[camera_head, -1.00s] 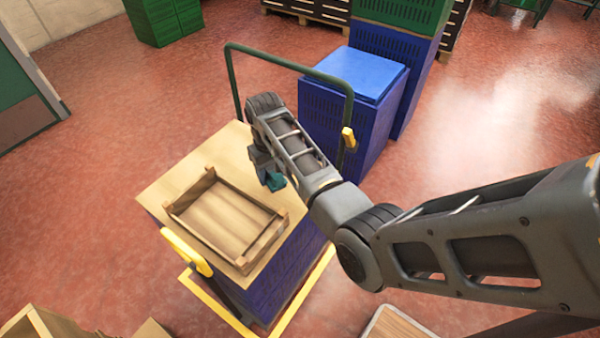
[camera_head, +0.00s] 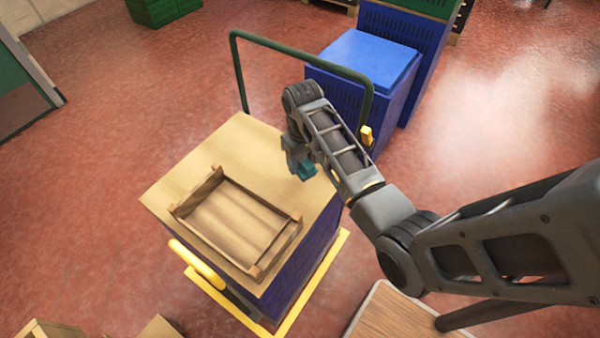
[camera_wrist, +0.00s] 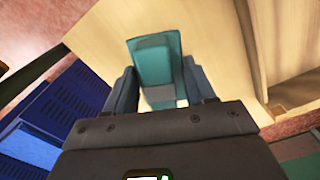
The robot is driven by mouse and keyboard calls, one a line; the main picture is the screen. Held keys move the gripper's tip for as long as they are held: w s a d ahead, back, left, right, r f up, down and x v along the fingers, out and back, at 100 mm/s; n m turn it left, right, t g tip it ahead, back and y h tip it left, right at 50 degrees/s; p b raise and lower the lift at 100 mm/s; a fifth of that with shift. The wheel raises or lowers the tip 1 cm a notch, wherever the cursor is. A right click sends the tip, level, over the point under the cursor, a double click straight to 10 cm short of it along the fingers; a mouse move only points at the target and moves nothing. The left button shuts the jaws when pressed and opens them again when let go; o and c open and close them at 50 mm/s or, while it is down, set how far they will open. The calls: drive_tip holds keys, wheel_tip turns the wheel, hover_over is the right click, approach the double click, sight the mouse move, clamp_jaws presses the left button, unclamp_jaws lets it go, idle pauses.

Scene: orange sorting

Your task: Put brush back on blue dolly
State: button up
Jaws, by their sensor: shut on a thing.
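The teal brush (camera_head: 307,172) is in my gripper (camera_head: 298,160), above the right part of the wooden top (camera_head: 240,145) of a blue-sided stack (camera_head: 300,262). In the wrist view the brush (camera_wrist: 155,62) sits between the two fingers of my gripper (camera_wrist: 162,85), which is shut on it. The stack stands on a base with a yellow edge (camera_head: 330,262), which may be the blue dolly; I cannot tell for sure. The brush's far end is hidden.
An empty shallow wooden crate (camera_head: 240,222) lies on the wooden top, left of the brush. A dark green hoop handle (camera_head: 300,62) rises behind. Blue bins (camera_head: 368,60) stand behind it. A brown-topped board (camera_head: 390,325) is at bottom right.

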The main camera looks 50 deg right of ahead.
sight(302, 173)
drive_tip(key=shift+f, duration=2.85)
drive_tip(key=o, duration=1.1)
drive_tip(key=shift+f, duration=0.1)
wheel_tip(302, 173, up, 12)
drive_tip(key=shift+r, duration=0.15)
